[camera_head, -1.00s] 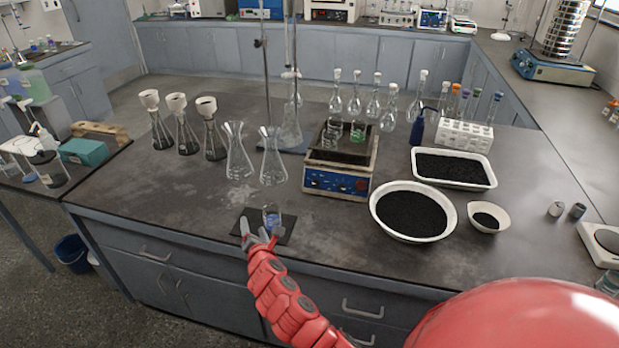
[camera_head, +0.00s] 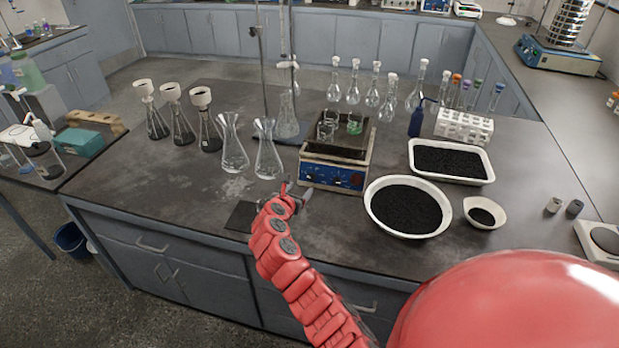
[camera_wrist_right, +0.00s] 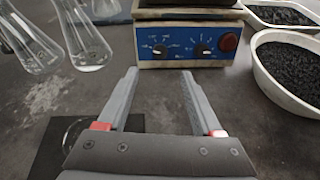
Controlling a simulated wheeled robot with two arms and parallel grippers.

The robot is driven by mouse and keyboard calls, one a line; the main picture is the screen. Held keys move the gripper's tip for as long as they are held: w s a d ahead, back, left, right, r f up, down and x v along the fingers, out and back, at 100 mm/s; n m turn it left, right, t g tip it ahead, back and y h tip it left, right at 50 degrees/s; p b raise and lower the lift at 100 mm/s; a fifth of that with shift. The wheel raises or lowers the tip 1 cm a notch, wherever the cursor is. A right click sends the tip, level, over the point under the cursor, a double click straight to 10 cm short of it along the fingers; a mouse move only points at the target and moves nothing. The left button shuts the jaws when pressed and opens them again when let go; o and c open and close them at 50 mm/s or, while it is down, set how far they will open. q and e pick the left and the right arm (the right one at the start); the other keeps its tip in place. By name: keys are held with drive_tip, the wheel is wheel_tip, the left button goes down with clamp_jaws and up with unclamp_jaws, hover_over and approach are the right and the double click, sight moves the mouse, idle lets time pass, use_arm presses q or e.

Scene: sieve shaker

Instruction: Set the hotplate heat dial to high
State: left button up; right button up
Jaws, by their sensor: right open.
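The hotplate (camera_head: 337,160) stands on the dark bench and carries small glass beakers on its top. Its blue front panel (camera_wrist_right: 182,62) in the right wrist view has a left dial (camera_wrist_right: 160,50) and a right dial (camera_wrist_right: 205,50), both with white markings. The labels are too small to read, so I cannot tell which dial is for heat or its exact setting. My right gripper (camera_head: 296,191) is open and empty, just in front of the hotplate's lower left. In the wrist view its fingers (camera_wrist_right: 160,76) point towards the panel, apart from it. My left gripper is out of view.
Two empty flasks (camera_head: 234,150) (camera_head: 267,155) stand left of the hotplate. A white bowl of black grains (camera_head: 372,205) is at its right. A dark mat (camera_head: 240,217) lies by my right arm. A red button (camera_wrist_right: 229,43) is right of the dials.

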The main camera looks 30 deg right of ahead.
approach(311, 178)
drive_tip(key=x, duration=0.2)
drive_tip(key=shift+w+d, duration=0.2)
drive_tip(key=shift+d, duration=0.1)
drive_tip(key=b+x, duration=0.1)
drive_tip(key=x, duration=0.1)
drive_tip(key=b+x, duration=0.1)
drive_tip(key=x, duration=0.2)
drive_tip(key=shift+s+a+f, duration=0.1)
drive_tip(key=shift+f, duration=0.1)
drive_tip(key=shift+w+d+f+b, duration=0.1)
drive_tip(key=shift+w+d+b, duration=0.35)
drive_tip(key=shift+b, duration=0.1)
clamp_jaws()
